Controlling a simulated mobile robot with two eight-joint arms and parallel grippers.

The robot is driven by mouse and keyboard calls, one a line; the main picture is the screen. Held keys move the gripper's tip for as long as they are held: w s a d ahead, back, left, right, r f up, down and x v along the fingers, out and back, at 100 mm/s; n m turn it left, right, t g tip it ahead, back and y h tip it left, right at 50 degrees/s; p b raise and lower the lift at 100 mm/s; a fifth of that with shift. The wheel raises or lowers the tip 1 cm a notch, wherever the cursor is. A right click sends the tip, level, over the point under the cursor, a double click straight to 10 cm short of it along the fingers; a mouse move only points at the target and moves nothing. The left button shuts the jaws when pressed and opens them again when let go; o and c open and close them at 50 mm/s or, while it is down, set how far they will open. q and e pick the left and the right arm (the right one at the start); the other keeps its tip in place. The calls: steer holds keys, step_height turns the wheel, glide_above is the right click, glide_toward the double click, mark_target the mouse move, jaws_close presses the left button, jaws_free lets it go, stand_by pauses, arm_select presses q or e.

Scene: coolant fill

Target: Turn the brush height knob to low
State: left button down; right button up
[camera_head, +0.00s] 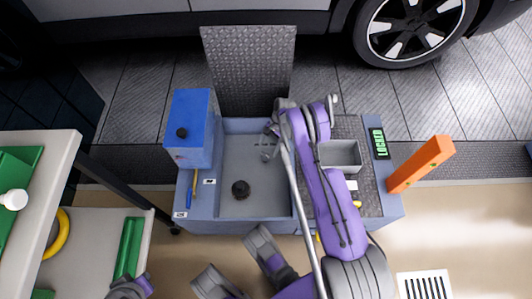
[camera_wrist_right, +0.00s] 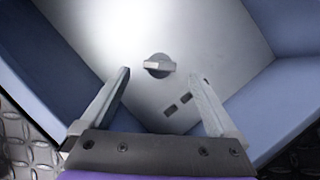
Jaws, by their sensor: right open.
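The knob (camera_wrist_right: 159,65) is a small grey dial with a light raised bar, lying roughly sideways, on a pale panel in the right wrist view. Its setting marks cannot be read. My right gripper (camera_wrist_right: 165,95) is open and empty. Its fingers stand on either side below the knob, apart from it. In the head view the right gripper (camera_head: 268,146) is over the upper part of the cart's grey recess (camera_head: 231,165), and I cannot make out the dial there.
The cart carries a blue box (camera_head: 190,125), a black round part (camera_head: 240,189), a grey bin (camera_head: 340,155) and a "LOCKED" display (camera_head: 379,143). An orange post (camera_head: 422,165) stands right; a workbench (camera_head: 45,170) left.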

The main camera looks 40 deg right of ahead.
mark_target(265, 155)
steer(key=shift+b+x, duration=0.35)
steer(key=shift+x, duration=1.65)
steer(key=c, duration=1.4)
steer(key=n+g, duration=0.1)
steer(key=n, duration=0.3)
steer(key=shift+w+h, duration=0.15)
steer(key=shift+h, duration=0.15)
steer(key=n+g, duration=0.1)
steer(key=n, duration=0.1)
steer(key=n+g+h, duration=0.1)
steer(key=n, duration=0.1)
steer(key=shift+w+a+n, duration=0.1)
steer(key=shift+n, duration=0.3)
